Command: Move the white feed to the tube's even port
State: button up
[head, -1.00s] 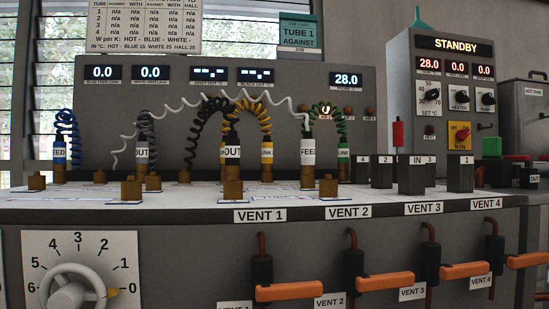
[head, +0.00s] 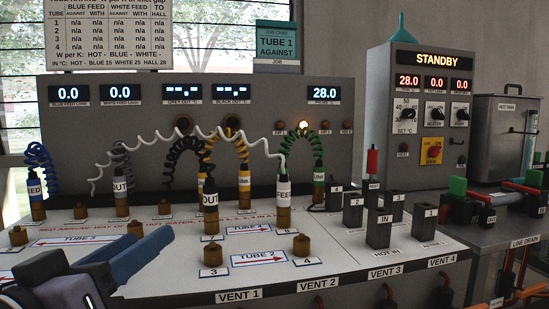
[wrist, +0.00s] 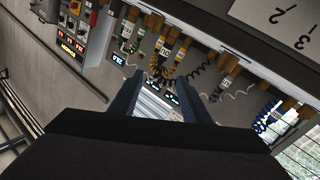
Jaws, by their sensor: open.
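The white feed (head: 284,186) is a plug labelled FEED on a white coiled hose. It stands upright on a brass fitting at the right end of a blue-lettered tube label (head: 248,229). A black-hose plug labelled OUT (head: 210,199) stands at that label's left end. In front, the TUBE 2 label (head: 265,258) lies between bare brass ports 3 (head: 213,253) and 4 (head: 301,246). My gripper (head: 150,252) is open and empty at the lower left, apart from the plugs. Its two blue fingers also show spread in the wrist view (wrist: 158,92).
The blue feed (head: 36,195), another OUT plug (head: 121,192), yellow link (head: 244,184) and green link (head: 318,183) stand behind. The white hose arches over the panel's middle. Black blocks (head: 379,229) crowd the right. The card (head: 276,40) reads TUBE 1 AGAINST.

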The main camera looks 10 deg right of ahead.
jog(key=w+d+r+m+g+h+p, duration=0.2)
jog(key=w+d+r+g+h+p, duration=0.3)
jog(key=d+r+p, duration=0.7)
jog(key=w+d+r+m+g+h+p, duration=0.3)
jog(key=w+d+r+p, duration=0.45)
jog(key=p, duration=0.75)
jog(key=s+d+r+m+g+y+p, duration=0.1)
jog(key=d+r+g+p, duration=0.15)
jog(key=d+p, duration=0.6)
jog(key=s+d+r+m+g+y+p, duration=0.15)
jog(key=d+g+p, duration=0.25)
jog(key=d+p, duration=0.4)
jog(key=s+d+r+g+y+p, duration=0.15)
jog(key=d+g+p, duration=0.25)
jog(key=d+p, duration=0.45)
jog(key=a+f+n+y+p, duration=0.2)
jog(key=a+f+y+p, duration=0.45)
jog(key=f, duration=0.75)
jog(key=w+a+f+n+t+y+b, duration=0.1)
jog(key=w+a+n+t+y, duration=0.4)
jog(key=w+a, duration=0.5)
jog(key=shift+w+a+f+n+t+y+b, duration=0.4)
jog(key=shift+a+f+n, duration=0.15)
jog(key=shift+a+n, duration=0.55)
